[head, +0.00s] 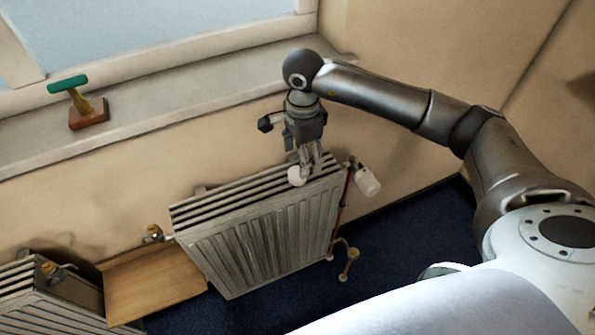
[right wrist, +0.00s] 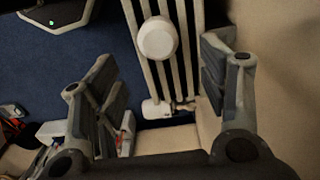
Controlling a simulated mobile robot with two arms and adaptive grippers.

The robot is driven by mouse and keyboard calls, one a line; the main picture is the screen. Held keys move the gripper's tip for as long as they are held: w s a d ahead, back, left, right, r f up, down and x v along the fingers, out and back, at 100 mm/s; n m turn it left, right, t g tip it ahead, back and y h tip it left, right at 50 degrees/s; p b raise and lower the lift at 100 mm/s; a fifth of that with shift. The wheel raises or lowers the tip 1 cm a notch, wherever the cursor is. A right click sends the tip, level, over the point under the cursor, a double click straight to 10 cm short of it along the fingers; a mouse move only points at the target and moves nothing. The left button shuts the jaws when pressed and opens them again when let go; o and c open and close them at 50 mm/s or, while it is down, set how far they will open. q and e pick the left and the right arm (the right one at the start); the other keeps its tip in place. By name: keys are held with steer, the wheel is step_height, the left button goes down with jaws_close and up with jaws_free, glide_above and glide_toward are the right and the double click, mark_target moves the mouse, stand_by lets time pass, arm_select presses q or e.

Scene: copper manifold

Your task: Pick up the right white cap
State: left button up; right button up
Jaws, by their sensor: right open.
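A round white cap (head: 297,176) sits on the top grille of the middle radiator (head: 262,240), near its right end. In the right wrist view the cap (right wrist: 156,38) lies on the radiator's slats between the lines of my two fingers. My right gripper (head: 308,164) points down just above and beside the cap. Its fingers (right wrist: 160,75) are spread and nothing is held between them. I cannot tell the exact height gap to the cap. No second loose white cap is clear in view. My left gripper is not in view.
A white valve head (head: 367,180) sticks out by the radiator's right end, near copper pipes (head: 341,215). The wall and window sill (head: 200,88) are behind, with a green-handled stamp (head: 88,112) on the sill. A wooden board (head: 155,283) and another radiator (head: 50,300) are at left.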

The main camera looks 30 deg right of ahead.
mark_target(297, 175)
steer(key=f, duration=0.1)
steer(key=f+p, duration=0.1)
steer(key=f, duration=0.1)
steer(key=f+p, duration=0.1)
steer(key=f, duration=0.1)
steer(key=shift+a+f, duration=0.25)
steer(key=shift+a, duration=0.05)
steer(key=shift+f, duration=0.2)
steer(key=c, duration=1)
